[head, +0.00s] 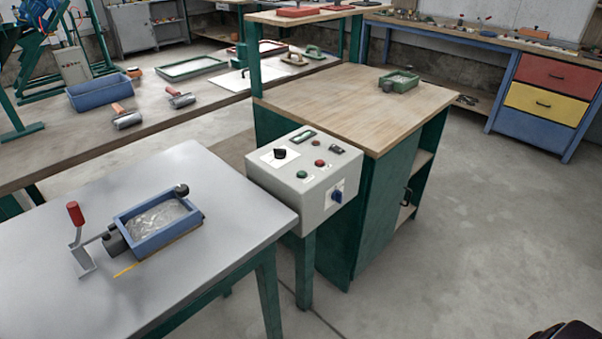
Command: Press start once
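A light grey control box (318,203) stands on a green post between the grey table and the wooden-topped cabinet. Its sloped top carries a green button (302,174), a red button (319,163), a small red light or button (312,144) and a black knob (280,153). A blue rotary switch (337,196) is on its front side. The labels are too small to read, so I cannot tell which control is marked start. Neither gripper's fingers show. A dark part with a reddish edge pokes in at the bottom right corner, far from the box.
A blue tray with grey material (160,221) and a red-handled lever (76,216) sit on the grey table (215,172). The floor (470,230) right of the cabinet is clear.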

